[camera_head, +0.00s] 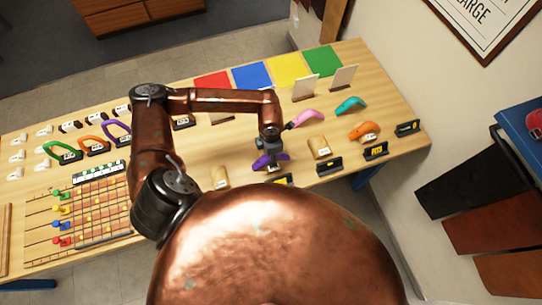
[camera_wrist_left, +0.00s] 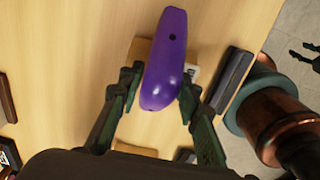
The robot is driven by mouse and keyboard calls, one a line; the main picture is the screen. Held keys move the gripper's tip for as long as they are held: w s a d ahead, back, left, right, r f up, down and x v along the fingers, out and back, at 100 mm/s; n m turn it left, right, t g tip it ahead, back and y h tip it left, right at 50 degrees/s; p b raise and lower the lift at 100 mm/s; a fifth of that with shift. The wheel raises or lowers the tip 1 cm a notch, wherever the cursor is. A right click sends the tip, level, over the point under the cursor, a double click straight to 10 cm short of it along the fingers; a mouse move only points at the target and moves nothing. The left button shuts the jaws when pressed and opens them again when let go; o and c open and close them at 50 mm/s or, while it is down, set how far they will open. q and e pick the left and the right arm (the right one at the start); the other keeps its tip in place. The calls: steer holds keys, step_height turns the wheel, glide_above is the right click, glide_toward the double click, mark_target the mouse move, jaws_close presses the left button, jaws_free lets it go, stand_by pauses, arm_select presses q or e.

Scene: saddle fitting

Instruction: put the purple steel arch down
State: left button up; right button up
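The purple steel arch (camera_wrist_left: 166,50) is a smooth, rounded piece with a small dark hole. In the left wrist view it lies between the two fingertips of my left gripper (camera_wrist_left: 160,84), which are closed against its sides. Below it is a pale wooden block (camera_wrist_left: 137,51). In the head view the purple arch (camera_head: 262,162) shows under my left gripper (camera_head: 270,155), near the table's front edge. Whether it touches the block is hidden. My right gripper is not in the head view; small dark prongs at the wrist view's right edge may belong to it.
Wooden blocks (camera_head: 320,148) (camera_head: 220,178) stand to either side, with black signs (camera_head: 329,166) along the front edge. An orange arch (camera_head: 364,131) sits on a block to the right. Pink (camera_head: 307,118) and teal (camera_head: 350,105) arches lie behind. Coloured squares (camera_head: 288,69) are at the back.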

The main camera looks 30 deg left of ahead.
arm_select(q)
steer(key=shift+o, duration=1)
steer(key=shift+r, duration=0.1)
steer(key=shift+r, duration=0.25)
step_height(320, 180, up, 12)
steer(key=b, duration=0.1)
steer(key=shift+f+b, duration=0.15)
steer(key=shift+b, duration=0.15)
